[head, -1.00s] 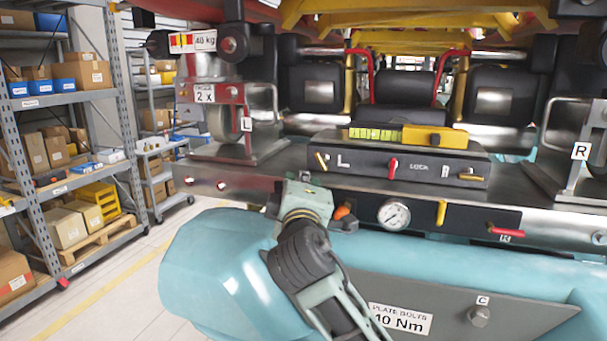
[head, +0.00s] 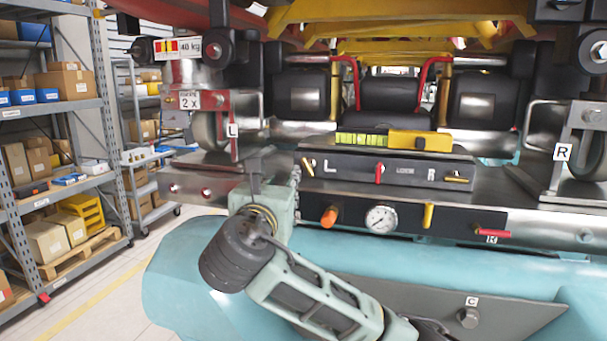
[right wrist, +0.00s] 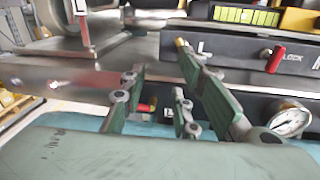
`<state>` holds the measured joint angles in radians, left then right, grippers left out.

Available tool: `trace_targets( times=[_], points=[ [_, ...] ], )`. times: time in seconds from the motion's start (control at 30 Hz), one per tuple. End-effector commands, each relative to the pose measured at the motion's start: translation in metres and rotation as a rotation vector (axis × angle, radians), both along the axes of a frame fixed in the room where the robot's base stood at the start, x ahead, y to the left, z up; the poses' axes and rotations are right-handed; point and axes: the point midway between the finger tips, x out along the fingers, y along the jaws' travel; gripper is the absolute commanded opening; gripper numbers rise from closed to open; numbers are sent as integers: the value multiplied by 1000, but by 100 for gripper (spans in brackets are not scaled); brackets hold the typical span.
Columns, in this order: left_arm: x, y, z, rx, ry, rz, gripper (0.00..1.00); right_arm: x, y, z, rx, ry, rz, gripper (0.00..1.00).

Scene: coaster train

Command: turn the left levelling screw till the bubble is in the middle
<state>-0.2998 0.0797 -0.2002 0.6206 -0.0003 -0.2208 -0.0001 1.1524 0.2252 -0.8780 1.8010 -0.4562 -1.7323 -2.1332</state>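A black bar (head: 395,178) marked L and R carries a yellow spirit level (head: 420,141) with a green vial (head: 361,139). The bubble's place in the vial is too small to tell. The left levelling screw, a brass pin (head: 307,167), sits by the L; it also shows in the right wrist view (right wrist: 181,43). My right gripper (head: 275,180) is in front of the bar's left end, left of this screw. In the right wrist view its fingers (right wrist: 162,72) are apart with nothing seen between them, the right finger close below the screw. My left gripper is out of view.
Below the bar are an orange knob (head: 329,216), a pressure gauge (head: 381,219), a brass lever (head: 428,215) and a red handle (head: 491,233). A red lever (head: 378,173) stands mid-bar. A wheel bracket marked L (head: 233,130) stands left. Shelves are far left.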

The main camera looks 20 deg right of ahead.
Motion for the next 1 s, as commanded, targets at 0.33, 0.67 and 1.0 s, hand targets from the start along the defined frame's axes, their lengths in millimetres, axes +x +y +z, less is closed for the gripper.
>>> trace_targets(
  times=[0.33, 0.67, 1.0],
  points=[
    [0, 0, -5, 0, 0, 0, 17, -6, -21, 10, -512, 291, -134, 28],
    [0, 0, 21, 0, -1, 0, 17, 28, -46, 14, -529, 308, -142, 28],
    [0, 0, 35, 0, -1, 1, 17, 57, -65, 10, -528, 303, -137, 28]
  ],
)
